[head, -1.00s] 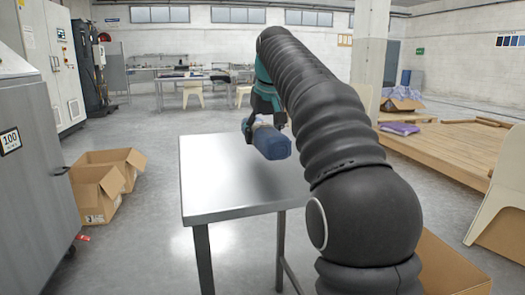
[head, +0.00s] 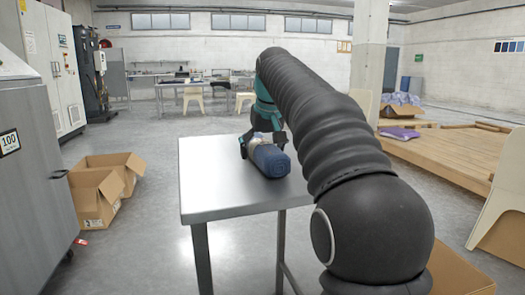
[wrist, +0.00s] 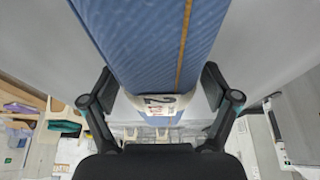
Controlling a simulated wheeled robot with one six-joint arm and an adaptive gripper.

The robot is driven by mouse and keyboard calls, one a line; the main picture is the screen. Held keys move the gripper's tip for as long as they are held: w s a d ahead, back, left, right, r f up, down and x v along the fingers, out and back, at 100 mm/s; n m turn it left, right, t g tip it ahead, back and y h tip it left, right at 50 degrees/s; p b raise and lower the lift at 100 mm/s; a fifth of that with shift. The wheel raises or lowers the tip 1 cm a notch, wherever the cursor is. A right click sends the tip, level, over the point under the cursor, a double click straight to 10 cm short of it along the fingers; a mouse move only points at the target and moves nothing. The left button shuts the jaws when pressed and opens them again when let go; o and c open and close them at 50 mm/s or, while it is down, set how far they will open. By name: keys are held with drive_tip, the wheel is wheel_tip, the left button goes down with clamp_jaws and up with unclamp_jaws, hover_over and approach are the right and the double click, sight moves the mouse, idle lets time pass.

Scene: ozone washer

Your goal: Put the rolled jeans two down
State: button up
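The rolled jeans (head: 271,161) are a blue denim roll with a pale band. They lie on their side on the metal table (head: 222,199), or just above it; exact contact is hard to tell. My gripper (head: 262,143) is at the roll's far, pale-banded end. In the wrist view the roll (wrist: 155,40) runs between the two fingers, with an orange stitched line and a pale band marked "2". The fingertips of my gripper (wrist: 159,72) reach the roll's sides. The roll's underside is hidden.
The table is otherwise bare, with free room left and in front of the roll. Open cardboard boxes (head: 100,190) stand on the floor at left beside a grey machine (head: 35,190). A wooden platform (head: 450,150) is at right. My arm covers the table's right side.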

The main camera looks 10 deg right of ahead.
drive_tip(key=shift+s+r, duration=0.1)
drive_tip(key=shift+r, duration=0.4)
drive_tip(key=p+v, duration=0.4)
drive_tip(key=v, duration=0.7)
drive_tip(key=shift+r, duration=0.15)
